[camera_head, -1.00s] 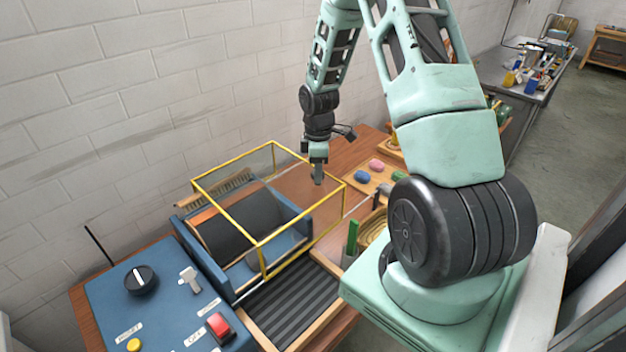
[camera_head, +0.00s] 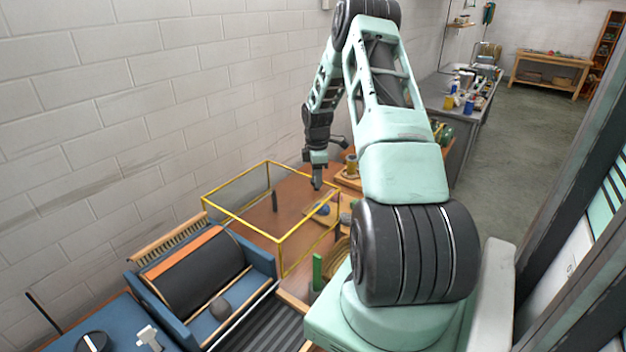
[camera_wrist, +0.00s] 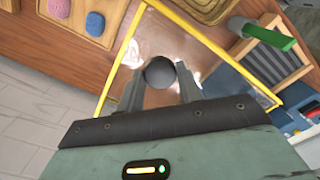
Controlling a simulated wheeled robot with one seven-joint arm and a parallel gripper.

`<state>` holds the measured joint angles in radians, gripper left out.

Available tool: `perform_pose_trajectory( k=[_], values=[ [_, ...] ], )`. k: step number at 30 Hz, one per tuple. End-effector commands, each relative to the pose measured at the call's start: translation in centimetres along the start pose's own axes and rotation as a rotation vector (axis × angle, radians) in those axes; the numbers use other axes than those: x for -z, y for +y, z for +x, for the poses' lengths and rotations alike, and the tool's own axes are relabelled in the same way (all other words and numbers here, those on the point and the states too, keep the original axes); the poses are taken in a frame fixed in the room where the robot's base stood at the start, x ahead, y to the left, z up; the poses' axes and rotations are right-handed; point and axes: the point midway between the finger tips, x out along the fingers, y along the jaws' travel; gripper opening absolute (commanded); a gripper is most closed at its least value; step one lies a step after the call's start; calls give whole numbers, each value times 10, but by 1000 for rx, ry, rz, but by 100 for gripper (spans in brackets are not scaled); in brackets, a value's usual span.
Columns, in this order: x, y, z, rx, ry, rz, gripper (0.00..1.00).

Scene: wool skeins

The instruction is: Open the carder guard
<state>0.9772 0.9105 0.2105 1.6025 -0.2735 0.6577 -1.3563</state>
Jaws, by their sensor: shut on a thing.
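The carder guard (camera_head: 240,224) is a clear box with a yellow frame. In the head view it stands to the right of the carder drum (camera_head: 195,275), mostly over the brown tabletop, and the drum is uncovered. My gripper (camera_head: 317,186) is at the guard's far right end. In the wrist view my gripper (camera_wrist: 160,84) has its two fingers on either side of a dark round knob (camera_wrist: 160,72) on the guard and is shut on it. The yellow frame (camera_wrist: 122,62) shows around the knob. The blue carder body (camera_head: 262,262) stays at the lower left.
A green upright piece (camera_head: 317,270) stands near the guard's front right. Wooden trays with skeins (camera_wrist: 95,23) lie beyond the guard. A white brick wall (camera_head: 150,120) runs close behind.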

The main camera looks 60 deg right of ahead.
Motion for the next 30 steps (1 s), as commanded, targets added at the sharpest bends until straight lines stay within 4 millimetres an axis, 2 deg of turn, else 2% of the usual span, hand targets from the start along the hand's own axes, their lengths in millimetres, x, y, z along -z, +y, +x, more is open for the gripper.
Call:
perform_pose_trajectory(
  k=[7,8,10,19,22,26,30],
  values=[
    [0,0,0,-1,0,-1,0],
    [1,0,0,-1,0,-1,38],
    [1,0,0,-1,0,-1,57],
    [1,0,-1,-1,0,0,57],
    [0,0,-6,-2,0,0,57],
    [0,1,-24,-5,0,0,57],
    [0,1,-55,-8,0,0,57]
  ],
)
